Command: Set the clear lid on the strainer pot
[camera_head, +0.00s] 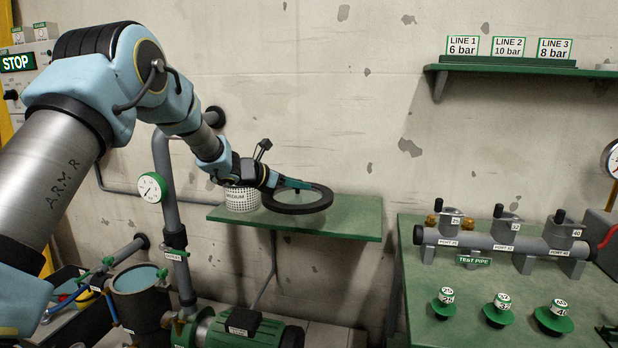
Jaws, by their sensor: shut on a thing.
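The clear lid (300,209) is a see-through disc with a thick dark rim. My gripper (296,185) is shut on the lid near its middle, where a knob is mostly hidden by the fingers. The lid is held roughly level, over or in front of the green wall shelf in this view; the gap to the shelf is hard to tell. The strainer pot (141,306) stands at the lower left, a dark grey cylinder with a teal inside or surface at its top and no lid on it. My gripper is up and to the right of the pot.
A white mesh basket (242,199) stands on the green shelf (358,215) beside my gripper. A vertical pipe with a gauge (152,187) rises behind the pot. A green pump motor (250,328) is right of the pot. A green bench (450,320) with a test pipe is at right.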

